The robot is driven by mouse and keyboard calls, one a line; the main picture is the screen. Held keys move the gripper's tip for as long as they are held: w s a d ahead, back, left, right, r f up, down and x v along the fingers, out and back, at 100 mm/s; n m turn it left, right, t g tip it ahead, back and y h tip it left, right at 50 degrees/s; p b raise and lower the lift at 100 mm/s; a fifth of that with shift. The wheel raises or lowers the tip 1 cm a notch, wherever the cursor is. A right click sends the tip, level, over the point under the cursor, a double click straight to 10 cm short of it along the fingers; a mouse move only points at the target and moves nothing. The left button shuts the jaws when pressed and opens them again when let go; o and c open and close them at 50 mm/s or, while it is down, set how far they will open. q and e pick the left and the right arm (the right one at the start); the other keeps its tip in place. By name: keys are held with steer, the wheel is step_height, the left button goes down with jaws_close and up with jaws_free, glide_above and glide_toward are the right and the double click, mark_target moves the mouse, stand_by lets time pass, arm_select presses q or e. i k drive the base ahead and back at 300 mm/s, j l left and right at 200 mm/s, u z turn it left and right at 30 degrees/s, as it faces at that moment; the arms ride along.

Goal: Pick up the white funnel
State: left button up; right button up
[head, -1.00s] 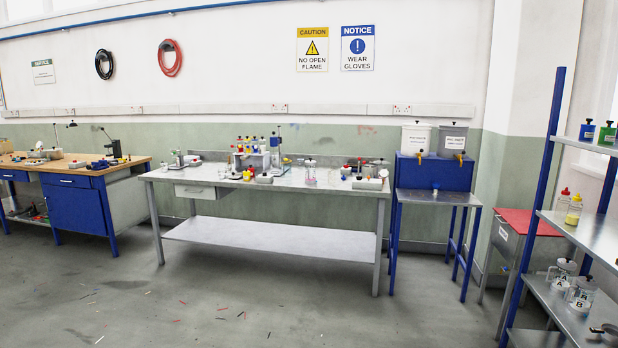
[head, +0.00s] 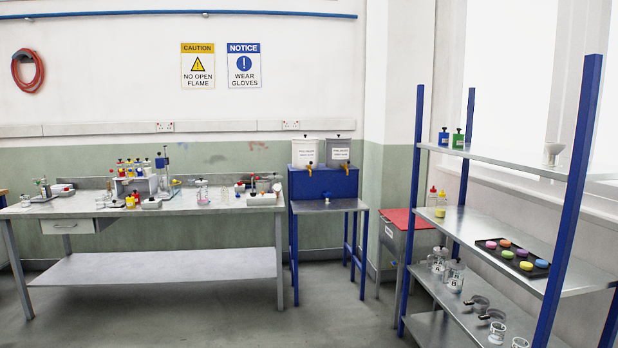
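A small white funnel (head: 553,152) stands on the top shelf of the metal rack at the right of the head view, close to the rack's front blue post. Its wide rim is up and its narrow part points down. It stands apart from the blue and green bottles farther left on that shelf. Neither of my grippers shows in the head view.
The rack (head: 497,160) has blue posts. Its middle shelf holds a dark tray (head: 512,256) of coloured round pieces; glass jars stand lower. A long workbench (head: 150,207) with bottles and a blue stand (head: 325,183) line the wall. The grey floor in front is clear.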

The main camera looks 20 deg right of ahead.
mark_target(552, 148)
steer(key=z, duration=1.75)
steer(key=i, duration=0.1)
steer(key=j+z, duration=0.05)
